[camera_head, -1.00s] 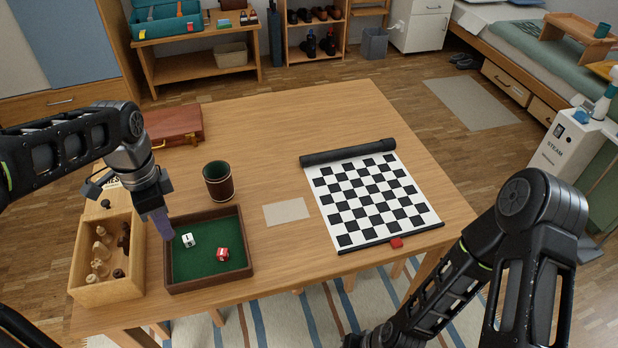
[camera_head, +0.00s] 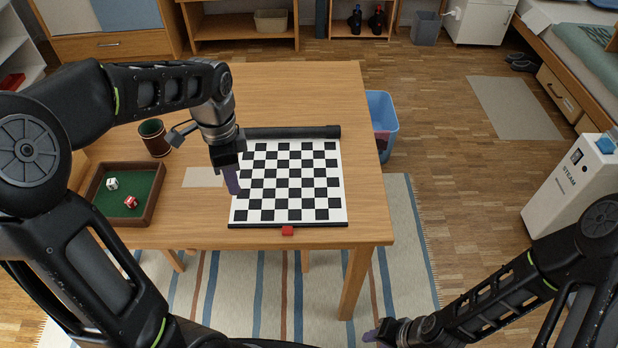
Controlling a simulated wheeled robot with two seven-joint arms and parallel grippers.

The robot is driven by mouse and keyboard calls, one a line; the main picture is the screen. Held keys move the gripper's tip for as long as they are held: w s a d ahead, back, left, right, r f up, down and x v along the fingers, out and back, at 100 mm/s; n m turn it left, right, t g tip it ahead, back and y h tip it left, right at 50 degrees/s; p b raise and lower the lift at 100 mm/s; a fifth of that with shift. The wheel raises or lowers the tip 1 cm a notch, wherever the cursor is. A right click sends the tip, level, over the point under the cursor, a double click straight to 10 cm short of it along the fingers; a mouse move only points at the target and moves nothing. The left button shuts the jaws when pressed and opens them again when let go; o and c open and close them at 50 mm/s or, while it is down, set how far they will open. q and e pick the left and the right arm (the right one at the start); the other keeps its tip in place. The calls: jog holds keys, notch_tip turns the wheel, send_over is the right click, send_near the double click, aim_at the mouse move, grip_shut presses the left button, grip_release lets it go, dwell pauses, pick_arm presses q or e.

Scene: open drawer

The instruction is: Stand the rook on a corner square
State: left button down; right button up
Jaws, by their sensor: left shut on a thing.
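The chessboard mat (camera_head: 289,181) lies unrolled on the table, its far end still a dark roll (camera_head: 290,132). My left gripper (camera_head: 232,184) points down over the mat's left edge, near the left column of squares. No piece shows standing on the board. My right gripper (camera_head: 373,335) is low at the bottom, off the table; its jaw opening cannot be made out.
A green-lined dice tray (camera_head: 152,208) with two dice and a dark cup (camera_head: 154,138) stand on the left. A light card (camera_head: 203,177) lies beside the mat. A blue bin (camera_head: 382,112) stands right of the table.

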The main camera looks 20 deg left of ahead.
pick_arm(q)
jog(key=shift+a, duration=0.25)
jog(key=shift+f, duration=3.15)
jog(key=shift+f, duration=1.85)
jog(key=c, duration=1.3)
grip_release()
jog(key=shift+f, duration=0.1)
notch_tip(320, 180, up, 12)
jog(key=shift+r, duration=0.1)
